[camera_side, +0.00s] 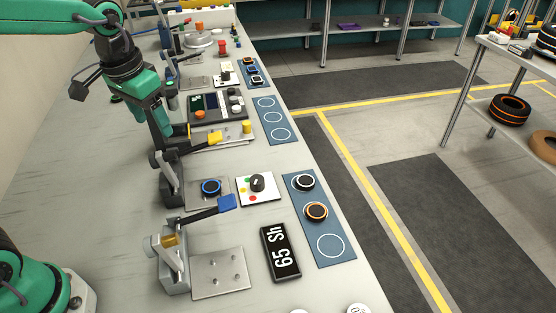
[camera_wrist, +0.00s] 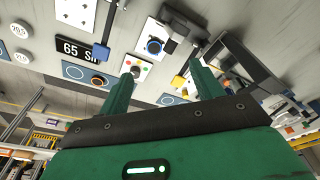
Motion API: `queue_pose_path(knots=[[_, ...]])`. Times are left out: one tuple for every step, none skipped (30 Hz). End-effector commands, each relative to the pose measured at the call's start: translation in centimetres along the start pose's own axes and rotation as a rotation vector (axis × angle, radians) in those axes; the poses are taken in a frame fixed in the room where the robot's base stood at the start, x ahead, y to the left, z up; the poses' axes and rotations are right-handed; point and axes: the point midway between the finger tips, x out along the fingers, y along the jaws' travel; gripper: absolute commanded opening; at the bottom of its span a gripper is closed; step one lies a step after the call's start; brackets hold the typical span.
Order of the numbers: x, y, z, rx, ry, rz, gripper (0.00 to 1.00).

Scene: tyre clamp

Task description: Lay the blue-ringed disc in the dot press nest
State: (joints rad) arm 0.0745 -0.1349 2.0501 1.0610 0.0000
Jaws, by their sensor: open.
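The blue-ringed disc (camera_side: 211,187) is dark with a blue rim. It lies flat on a metal nest plate (camera_side: 192,200) beside a white panel (camera_side: 258,197) with coloured dots and a black knob. In the wrist view the disc (camera_wrist: 154,46) shows beyond my fingertips, clear of them. My gripper (camera_side: 163,125) is above the bench, farther back than the disc in the side view. In the wrist view my gripper (camera_wrist: 163,68) has its fingers spread with nothing between them. The clamp lever beside the disc's plate is raised clear of the disc.
A blue-handled lever (camera_side: 226,203) and a yellow-handled lever (camera_side: 214,138) stick out near the disc. A bare studded plate (camera_side: 222,272) is at the front. A blue mat (camera_side: 330,262) holds a white-ringed disc (camera_side: 305,181) and an orange-ringed disc (camera_side: 316,211). A display (camera_side: 280,252) reads "65 Sh".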

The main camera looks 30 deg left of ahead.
Motion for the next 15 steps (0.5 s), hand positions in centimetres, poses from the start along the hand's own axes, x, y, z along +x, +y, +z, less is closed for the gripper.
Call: queue_pose_path(knots=[[-0.6, -0.2, 0.9, -0.006, 0.024, -0.001, 0.66], [-0.9, -0.3, 1.4, -0.008, 0.038, -0.002, 0.66], [-1.2, -0.4, 2.0, -0.012, 0.056, -0.002, 0.66], [-1.4, -0.5, 2.6, -0.015, 0.069, -0.003, 0.66], [-1.7, -0.6, 3.0, -0.019, 0.083, -0.004, 0.66], [-1.9, -0.7, 3.7, -0.023, 0.100, -0.005, 0.66], [-2.1, -0.8, 4.2, -0.026, 0.112, -0.006, 0.66], [-2.2, -0.9, 4.7, -0.028, 0.126, -0.007, 0.66], [-2.4, -1.0, 5.4, -0.032, 0.144, -0.008, 0.66], [-2.5, -1.0, 5.9, -0.035, 0.156, -0.009, 0.66], [-2.6, -1.1, 6.4, -0.038, 0.170, -0.010, 0.66], [-2.7, -1.2, 7.0, -0.041, 0.187, -0.011, 0.66], [-2.8, -1.2, 7.5, -0.044, 0.201, -0.012, 0.66], [-2.8, -1.3, 8.0, -0.047, 0.214, -0.013, 0.66], [-2.8, -1.4, 8.6, -0.051, 0.230, -0.015, 0.66]])
